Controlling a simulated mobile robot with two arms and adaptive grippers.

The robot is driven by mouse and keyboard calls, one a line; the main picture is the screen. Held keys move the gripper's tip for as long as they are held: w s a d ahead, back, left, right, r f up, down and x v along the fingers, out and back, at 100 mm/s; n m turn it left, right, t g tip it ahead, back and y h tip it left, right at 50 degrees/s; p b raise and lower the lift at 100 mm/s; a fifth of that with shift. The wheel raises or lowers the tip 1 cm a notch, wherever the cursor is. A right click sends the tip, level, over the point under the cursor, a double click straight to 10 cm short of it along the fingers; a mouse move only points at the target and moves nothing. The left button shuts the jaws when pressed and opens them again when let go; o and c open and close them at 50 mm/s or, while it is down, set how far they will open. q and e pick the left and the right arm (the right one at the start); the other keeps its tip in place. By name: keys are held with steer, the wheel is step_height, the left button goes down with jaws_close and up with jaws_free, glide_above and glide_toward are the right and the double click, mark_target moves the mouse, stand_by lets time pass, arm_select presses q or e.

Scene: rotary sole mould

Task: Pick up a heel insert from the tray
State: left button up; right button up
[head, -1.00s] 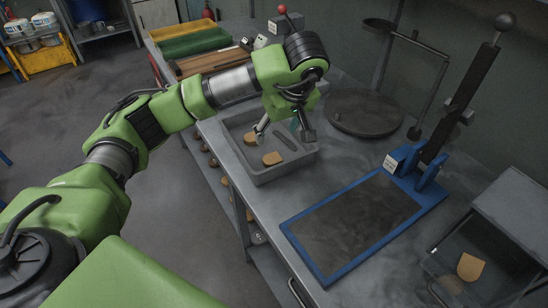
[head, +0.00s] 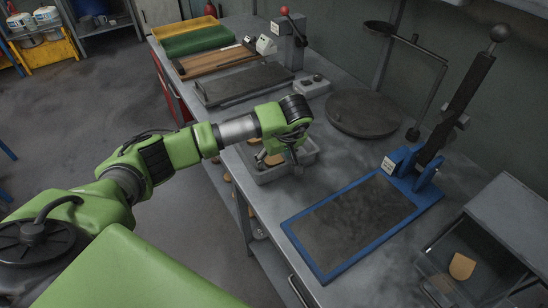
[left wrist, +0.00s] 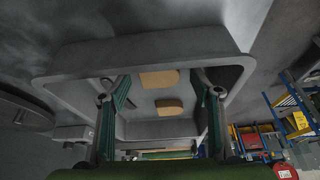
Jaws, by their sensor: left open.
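A grey tray (head: 268,178) stands on the bench, partly hidden by my left arm. In the left wrist view two tan heel inserts lie in the tray (left wrist: 70,62), one nearer the top (left wrist: 159,79) and one below it (left wrist: 168,107). In the head view a tan insert (head: 272,160) shows partly behind the gripper. My left gripper (head: 280,165) is low over the tray, pointing down. In the left wrist view its fingers (left wrist: 162,92) are apart, on either side of the inserts, with nothing held. Its height above them is unclear. My right gripper is not in view.
A blue-framed plate (head: 350,225) lies to the right of the tray, with a dark lever post (head: 460,105) behind it. A round dark disc (head: 362,112) is behind the tray. A grey box (head: 325,85) and a dark slab (head: 243,83) lie further back.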

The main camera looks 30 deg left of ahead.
arm_select(q)
steer(key=c, duration=0.9)
